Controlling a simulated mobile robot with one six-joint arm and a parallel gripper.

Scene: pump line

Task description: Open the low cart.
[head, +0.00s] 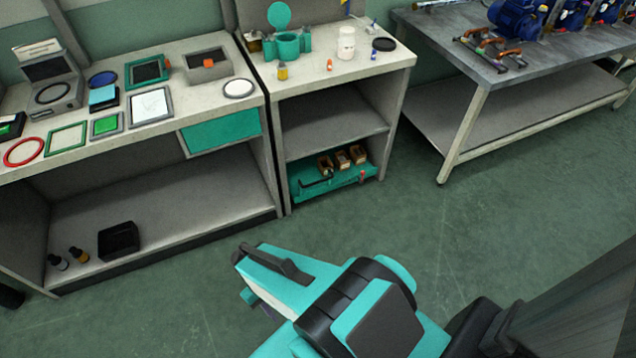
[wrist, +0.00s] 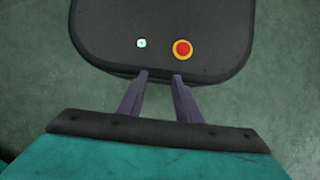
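A low teal tray or drawer (head: 352,180), which may be the low cart, sits at the floor level of the middle bench, under its shelf. Several small brown boxes with dark contents and a black handle-like bar lie in or on it. I cannot tell whether it is open or shut. My gripper (wrist: 160,75) shows in the wrist view with its two dark fingers apart and nothing between them. In the head view my teal arm is over the floor, in front of the benches and well apart from the tray. The fingers are not clear there.
The left bench (head: 178,110) bears frames and small devices, with a teal drawer front (head: 222,132). A black bin (head: 118,241) sits on its lower shelf. A metal table (head: 465,75) with blue pumps (head: 515,15) stands at right. The green floor (head: 420,215) between is clear.

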